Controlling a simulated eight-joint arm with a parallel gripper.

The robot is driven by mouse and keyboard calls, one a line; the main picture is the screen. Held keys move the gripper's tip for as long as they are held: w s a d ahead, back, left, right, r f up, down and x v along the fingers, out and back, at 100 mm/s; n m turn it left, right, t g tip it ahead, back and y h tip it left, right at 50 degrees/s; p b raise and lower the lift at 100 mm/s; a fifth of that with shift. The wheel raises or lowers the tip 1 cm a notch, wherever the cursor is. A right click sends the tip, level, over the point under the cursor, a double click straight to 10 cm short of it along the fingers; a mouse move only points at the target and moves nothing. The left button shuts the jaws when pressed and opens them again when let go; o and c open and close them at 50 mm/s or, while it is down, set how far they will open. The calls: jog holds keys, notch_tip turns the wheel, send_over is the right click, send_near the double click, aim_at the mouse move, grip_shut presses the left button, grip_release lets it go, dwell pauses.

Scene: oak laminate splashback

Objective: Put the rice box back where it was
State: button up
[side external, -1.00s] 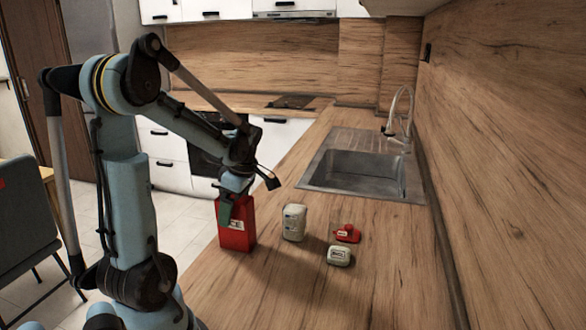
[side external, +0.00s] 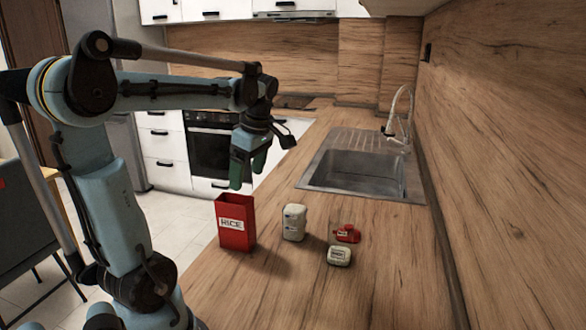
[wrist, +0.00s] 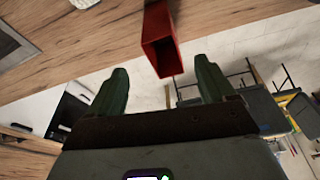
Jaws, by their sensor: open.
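The red rice box (side external: 236,224) stands upright on the wooden counter near its left edge, with its white RICE label showing and its top open. In the wrist view the rice box (wrist: 160,42) shows ahead of and between my fingertips, apart from them. My gripper (side external: 247,183) hangs above the box, its green fingers pointing down with a gap over the box's top. The wrist view shows my gripper (wrist: 160,80) with its two fingers spread wide and nothing between them.
A pale canister (side external: 294,222) stands just right of the box. A smaller pale container (side external: 339,255) and a small red container (side external: 347,233) lie farther right. A steel sink (side external: 362,172) is set in the counter behind them. The front counter is clear.

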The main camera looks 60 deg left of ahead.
jog(key=w+d+f+m+t, duration=0.1)
jog(key=d+m+t, duration=0.2)
jog(key=d+m, duration=0.4)
jog(key=w+d+f+m+t+h, duration=0.1)
jog(key=d+f+m+t, duration=0.1)
jog(key=d+m, duration=0.6)
jog(key=w+d+f+m+t+h, duration=0.1)
jog(key=w+d+f+m+t, duration=0.1)
jog(key=d+m, duration=0.5)
jog(key=m+t, duration=0.1)
jog(key=m, duration=0.2)
jog(key=shift+d+f+t, duration=0.15)
jog(key=shift+d+t, duration=0.25)
jog(key=shift+w, duration=0.1)
jog(key=shift+o, duration=1.2)
jog(key=shift+a, duration=0.1)
jog(key=shift+o, duration=0.4)
jog(key=w+a+r+n+g+y, duration=0.1)
jog(key=a+r+n, duration=0.3)
jog(key=a+r, duration=0.3)
notch_tip(320, 180, up, 2)
jog(key=shift+w+r+g, duration=0.15)
jog(key=shift+r+g, duration=0.1)
jog(key=shift+g, duration=0.15)
jog(key=s+a+r+n+g+y, duration=0.25)
jog(key=a+r+n, duration=0.3)
jog(key=r, duration=0.35)
jog(key=x, duration=1)
jog(key=shift+h, duration=0.35)
